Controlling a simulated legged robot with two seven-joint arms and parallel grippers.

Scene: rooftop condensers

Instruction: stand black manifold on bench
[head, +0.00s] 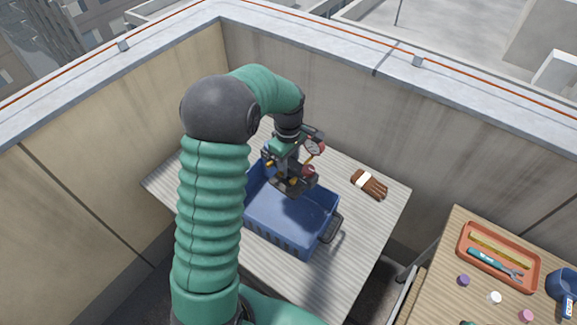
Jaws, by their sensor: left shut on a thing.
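The black manifold (314,147) shows a round white-faced gauge, with red and brass-coloured parts near it. My left gripper (290,175) is shut on the manifold, over the back part of a blue crate (290,240). I cannot tell whether the manifold touches the crate. The grey slatted bench (375,225) carries the crate. My right gripper is not in view.
A brown glove (369,184) lies on the bench right of the crate. A second table at right holds an orange tray (498,257) with tools, several small caps and a blue container (563,285). Concrete walls (350,110) close off the back and left. Bench room is free right of the crate.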

